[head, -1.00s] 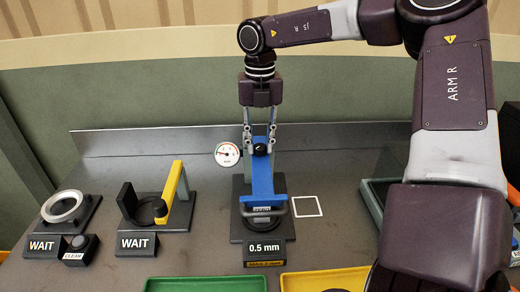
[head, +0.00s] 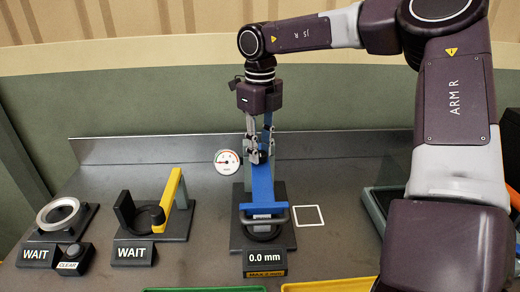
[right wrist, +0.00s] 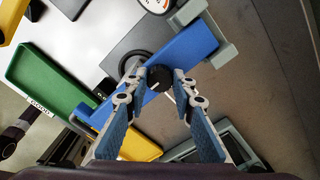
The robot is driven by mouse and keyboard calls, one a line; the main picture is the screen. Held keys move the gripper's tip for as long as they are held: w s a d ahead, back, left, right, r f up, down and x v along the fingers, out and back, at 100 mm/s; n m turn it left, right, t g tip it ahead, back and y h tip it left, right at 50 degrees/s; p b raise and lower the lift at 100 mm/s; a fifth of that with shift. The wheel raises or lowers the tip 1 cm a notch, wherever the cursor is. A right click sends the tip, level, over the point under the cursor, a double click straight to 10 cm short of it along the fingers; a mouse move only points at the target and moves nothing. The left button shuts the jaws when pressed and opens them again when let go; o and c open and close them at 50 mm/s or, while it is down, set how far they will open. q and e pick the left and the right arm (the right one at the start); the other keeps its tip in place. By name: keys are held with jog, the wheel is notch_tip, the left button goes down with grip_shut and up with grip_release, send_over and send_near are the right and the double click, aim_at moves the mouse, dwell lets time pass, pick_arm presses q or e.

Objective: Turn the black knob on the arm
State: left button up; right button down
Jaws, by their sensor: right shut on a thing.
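The black knob (head: 255,157) sits on top of the blue arm (head: 262,185) of the gauge stand at the middle of the table. My right gripper (head: 260,148) points down from above and is shut on the knob. In the right wrist view, the knob (right wrist: 160,78) shows a small white mark and lies between the two fingertips. The stand's display (head: 264,258) reads 0.0 mm. A round dial (head: 227,161) is fixed to the left of the arm. My left gripper is not in view.
Left of the stand are a fixture with a yellow bar (head: 172,192) and a ring fixture (head: 58,214), each with a WAIT sign. A white square outline (head: 308,215) lies to the right. Green (head: 205,290) and yellow (head: 330,285) trays are at the front.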

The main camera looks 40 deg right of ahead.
jog(key=shift+n, duration=0.3)
jog(key=c, duration=1.6)
grip_release()
jog(key=shift+r, duration=0.1)
notch_tip(320, 180, up, 12)
jog(key=shift+f, duration=0.1)
